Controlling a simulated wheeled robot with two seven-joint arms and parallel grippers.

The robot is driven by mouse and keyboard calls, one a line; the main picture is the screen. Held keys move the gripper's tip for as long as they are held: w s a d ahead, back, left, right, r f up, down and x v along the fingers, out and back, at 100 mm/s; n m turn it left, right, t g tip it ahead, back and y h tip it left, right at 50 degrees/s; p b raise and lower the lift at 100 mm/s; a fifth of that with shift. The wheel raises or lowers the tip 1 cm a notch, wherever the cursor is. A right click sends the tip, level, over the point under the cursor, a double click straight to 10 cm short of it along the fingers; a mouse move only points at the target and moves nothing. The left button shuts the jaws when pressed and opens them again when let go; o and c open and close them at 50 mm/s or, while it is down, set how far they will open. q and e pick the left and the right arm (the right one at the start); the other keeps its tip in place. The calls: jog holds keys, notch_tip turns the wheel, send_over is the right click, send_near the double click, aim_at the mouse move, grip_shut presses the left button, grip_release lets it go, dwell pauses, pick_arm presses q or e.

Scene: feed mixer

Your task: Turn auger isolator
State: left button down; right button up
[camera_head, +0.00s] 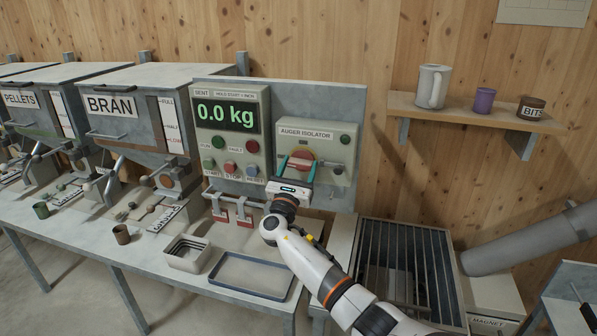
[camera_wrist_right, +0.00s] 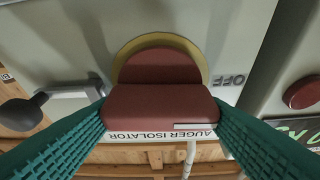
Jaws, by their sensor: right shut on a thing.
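The auger isolator (camera_head: 337,141) is a grey box on the back panel with a red rotary knob (camera_head: 303,154). In the right wrist view the red knob (camera_wrist_right: 160,105) sits on a yellow disc (camera_wrist_right: 128,52), and its bar lies level across the picture. The word OFF (camera_wrist_right: 228,80) shows beside it. My right gripper (camera_head: 299,167) is at the knob, and its green fingers (camera_wrist_right: 160,118) are shut on the two ends of the bar. The knob's lower part is partly hidden by the gripper in the head view. My left gripper is not in view.
A control box (camera_head: 232,150) reading 0.0 kg stands left of the isolator.

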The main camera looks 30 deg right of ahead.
jog(key=m+g+b, duration=0.2)
jog(key=m+b, duration=0.2)
jog(key=b, duration=0.1)
jog(key=m+g+h+b, duration=0.1)
jog(key=m+g+b, duration=0.1)
jog(key=m+b, duration=0.3)
jog(key=m+g+b, duration=0.2)
jog(key=m+b, duration=0.3)
jog(key=shift+f+h, duration=0.25)
jog(key=shift+h, duration=0.05)
jog(key=m+b, duration=0.1)
jog(key=m, duration=0.1)
jog(key=m+g, duration=0.1)
jog(key=m, duration=0.1)
jog(key=shift+a+r+g+b, duration=0.1)
jog(key=shift+g+b, duration=0.2)
jog(key=shift+b, duration=0.1)
jog(key=shift+r+m+g+y+b, duration=0.1)
jog(key=shift+m+g+y+b, duration=0.3)
jog(key=shift+m+y, duration=0.9)
jog(key=shift+m+h, duration=0.3)
jog(key=shift+m, duration=0.3)
jog(key=o, duration=1)
